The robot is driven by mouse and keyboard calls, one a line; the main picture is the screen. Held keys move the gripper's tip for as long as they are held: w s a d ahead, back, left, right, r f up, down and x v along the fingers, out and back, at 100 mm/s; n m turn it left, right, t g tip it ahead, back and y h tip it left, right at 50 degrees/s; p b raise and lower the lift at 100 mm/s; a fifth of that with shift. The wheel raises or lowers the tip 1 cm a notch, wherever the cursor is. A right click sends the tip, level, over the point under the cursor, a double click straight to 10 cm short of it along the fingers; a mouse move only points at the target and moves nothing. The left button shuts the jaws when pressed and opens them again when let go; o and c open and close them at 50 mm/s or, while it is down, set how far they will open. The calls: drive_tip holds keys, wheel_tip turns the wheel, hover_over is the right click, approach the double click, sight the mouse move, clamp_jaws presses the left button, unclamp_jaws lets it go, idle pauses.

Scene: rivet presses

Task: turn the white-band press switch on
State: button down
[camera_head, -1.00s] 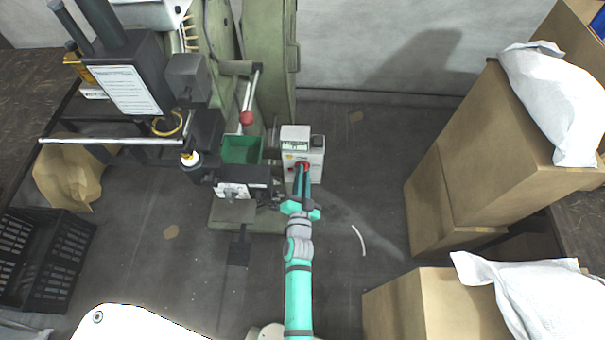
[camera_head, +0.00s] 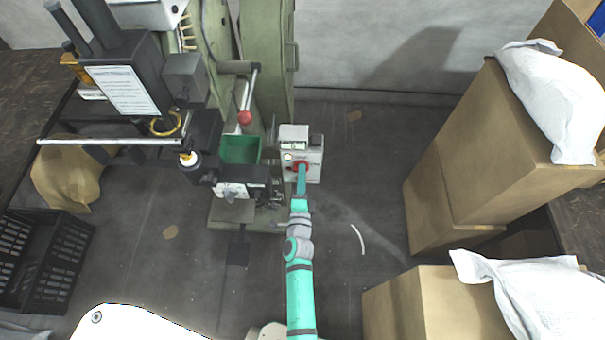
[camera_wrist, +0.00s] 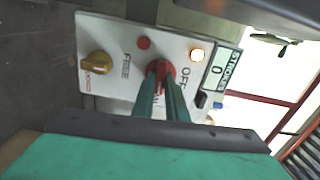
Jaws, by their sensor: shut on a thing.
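A light grey control box (camera_head: 294,135) stands beside the green press, and its panel (camera_wrist: 118,50) fills the upper middle of the wrist view. The red rotary switch (camera_wrist: 160,68) sits on this panel, with the letters "OFF" beside it; it also shows in the head view (camera_head: 300,165). My gripper (camera_wrist: 161,82) is shut on the switch, a finger on each side, hiding part of it and its lower label. In the head view my gripper (camera_head: 301,174) reaches the box from the front. A lamp (camera_wrist: 197,55) glows on the panel. I cannot make out a white band.
The panel also has a yellow knob (camera_wrist: 98,63), a small red button (camera_wrist: 143,43) and a counter display reading 0 (camera_wrist: 217,70). A green bin (camera_head: 240,149) and a red-ball lever (camera_head: 244,117) are left of the box.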

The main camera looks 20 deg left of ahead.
drive_tip(key=shift+s+f+m, duration=0.1)
drive_tip(key=shift+s+m, duration=0.05)
drive_tip(key=shift+m, duration=0.35)
drive_tip(key=c, duration=1.8)
unclamp_jaws()
drive_tip(key=shift+o, duration=0.2)
drive_tip(key=v, duration=1)
drive_tip(key=shift+s, duration=0.35)
drive_tip(key=shift+d, duration=0.15)
